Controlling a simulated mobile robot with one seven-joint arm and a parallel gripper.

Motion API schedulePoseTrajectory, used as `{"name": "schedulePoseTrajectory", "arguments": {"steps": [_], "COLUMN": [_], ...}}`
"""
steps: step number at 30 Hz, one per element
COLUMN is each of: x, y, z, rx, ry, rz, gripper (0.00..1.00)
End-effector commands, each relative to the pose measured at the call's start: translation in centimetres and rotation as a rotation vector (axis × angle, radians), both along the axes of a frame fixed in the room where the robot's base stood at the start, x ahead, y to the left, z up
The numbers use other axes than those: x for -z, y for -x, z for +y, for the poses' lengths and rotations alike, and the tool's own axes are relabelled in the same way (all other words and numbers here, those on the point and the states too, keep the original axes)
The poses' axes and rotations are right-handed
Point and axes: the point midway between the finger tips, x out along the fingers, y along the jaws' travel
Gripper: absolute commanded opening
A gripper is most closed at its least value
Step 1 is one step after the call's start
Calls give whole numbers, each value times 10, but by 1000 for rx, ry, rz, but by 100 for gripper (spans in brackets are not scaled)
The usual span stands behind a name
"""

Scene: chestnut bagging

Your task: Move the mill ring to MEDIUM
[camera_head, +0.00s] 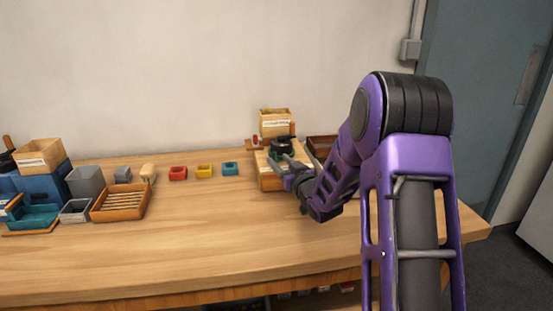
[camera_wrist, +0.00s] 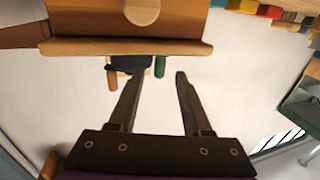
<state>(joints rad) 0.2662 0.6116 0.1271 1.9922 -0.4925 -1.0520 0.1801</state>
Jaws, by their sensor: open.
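A wooden mill (camera_head: 268,183) stands on the bench right of centre, partly hidden behind my gripper. A dark round part (camera_head: 283,142), which looks like the mill ring, shows at its top. In the wrist view the mill's wooden body (camera_wrist: 90,18) with a round knob fills the top. Below its ledge a dark part (camera_wrist: 120,64) and a short green peg (camera_wrist: 159,67) show. My gripper (camera_wrist: 161,75) is open, its fingertips close to the green peg, which lies roughly between them in the picture. Contact cannot be told. No MEDIUM mark is readable.
A labelled wooden box (camera_head: 275,127) stands behind the mill, and a brown tray (camera_head: 321,143) is to its right. The bench front (camera_head: 230,240) is clear.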

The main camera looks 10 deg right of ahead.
Motion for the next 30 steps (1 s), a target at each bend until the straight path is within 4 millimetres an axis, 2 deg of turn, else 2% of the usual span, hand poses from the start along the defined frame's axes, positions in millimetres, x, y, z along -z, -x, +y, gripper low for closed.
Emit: {"name": "schedulePoseTrajectory", "arguments": {"steps": [3, 6, 16, 17, 25, 30], "x": [0, 0, 0, 0, 0, 0], "y": [-16, -23, -27, -27, -27, -27], "z": [4, 6, 7, 7, 7, 7], "rx": [0, 0, 0, 0, 0, 0], "ry": [0, 0, 0, 0, 0, 0], "rz": [0, -1, 0, 0, 0, 0], "gripper": [49, 49, 49, 47, 0, 0]}}
